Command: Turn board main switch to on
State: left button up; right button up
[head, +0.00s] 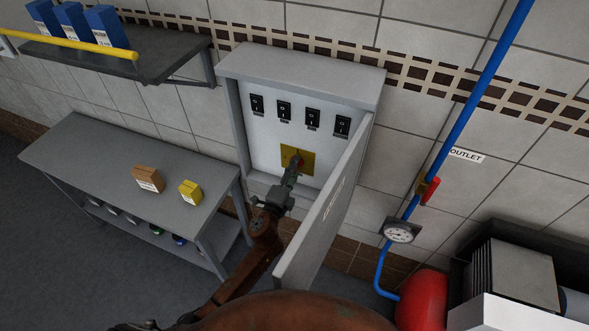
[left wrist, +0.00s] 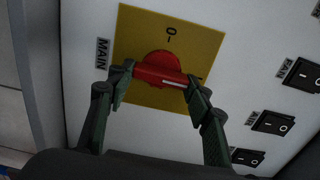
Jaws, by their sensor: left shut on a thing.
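The main switch is a red rotary knob (left wrist: 158,66) on a yellow plate (left wrist: 196,42), inside the open grey electrical board (head: 302,73). In the left wrist view, a "MAIN" label is beside the plate and a "0" mark is above the knob. The knob's handle lies across that view, its right end near a small dark mark partly covered by a fingertip. My left gripper (head: 292,176) is shut on the red handle, one finger at each end (left wrist: 160,77). In the head view it hides much of the plate. My right gripper is not in view.
Several black rocker switches (head: 284,110) sit above the main switch. The board's door (head: 325,205) stands open, close to the right of my left arm. A grey table (head: 95,160) with two small boxes is at left. A blue pipe (head: 455,125) runs at right.

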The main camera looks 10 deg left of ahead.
pick_arm(q)
jog(key=o, duration=1.1)
jog(key=s, duration=0.4)
jog(key=s+a, duration=0.1)
jog(key=s, duration=0.3)
jog(key=s+a, duration=0.1)
jog(key=s, duration=0.2)
jog(key=shift+s+a, duration=0.15)
jog(key=shift+s, duration=0.25)
